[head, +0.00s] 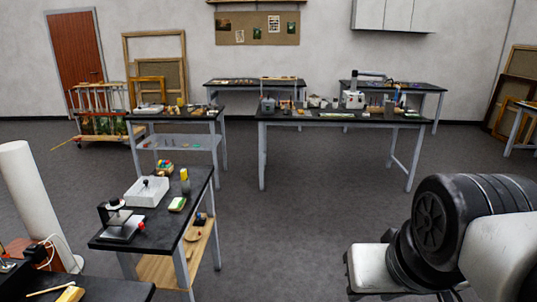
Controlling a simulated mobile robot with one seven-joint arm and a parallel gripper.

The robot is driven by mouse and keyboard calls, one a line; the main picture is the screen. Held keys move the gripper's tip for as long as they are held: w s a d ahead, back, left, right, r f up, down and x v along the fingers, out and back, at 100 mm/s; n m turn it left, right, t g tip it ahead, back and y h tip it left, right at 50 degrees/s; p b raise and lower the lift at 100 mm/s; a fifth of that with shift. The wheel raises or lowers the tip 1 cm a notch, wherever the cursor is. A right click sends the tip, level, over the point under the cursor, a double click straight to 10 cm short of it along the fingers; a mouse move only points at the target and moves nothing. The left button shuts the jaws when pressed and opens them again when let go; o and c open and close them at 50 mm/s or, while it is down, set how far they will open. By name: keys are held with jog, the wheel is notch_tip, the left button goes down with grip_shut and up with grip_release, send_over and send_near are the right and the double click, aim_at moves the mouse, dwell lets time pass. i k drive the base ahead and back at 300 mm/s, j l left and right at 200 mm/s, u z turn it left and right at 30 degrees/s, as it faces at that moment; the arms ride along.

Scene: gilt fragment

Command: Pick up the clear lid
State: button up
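I cannot make out a clear lid in the head view; the objects on the tables are small at this distance. My gripper is not in view. Only black and white links of my arm show at the lower right, and nothing held can be seen.
Farther back stand a long table (345,121) with many items and a shelved table (175,115). Grey floor (290,215) between them is clear.

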aim_at(145, 186)
jog(key=i, duration=1.6)
jog(key=i+u, duration=0.25)
jog(key=i, duration=0.2)
jog(key=i+l+u, duration=0.25)
jog(key=i, duration=0.2)
jog(key=i+l+u, duration=0.1)
jog(key=i+u, duration=0.15)
jog(key=i, duration=0.25)
jog(key=i+u, duration=0.15)
jog(key=u, duration=0.3)
jog(key=i+u, duration=0.15)
jog(key=u, duration=0.25)
jog(key=i+u, duration=0.15)
jog(key=u, duration=0.3)
jog(key=i+u, duration=0.15)
jog(key=u, duration=0.25)
jog(key=i+l+u, duration=0.1)
jog(key=u, duration=0.15)
jog(key=i+l+u, duration=0.15)
jog(key=u, duration=0.15)
jog(key=i, duration=0.05)
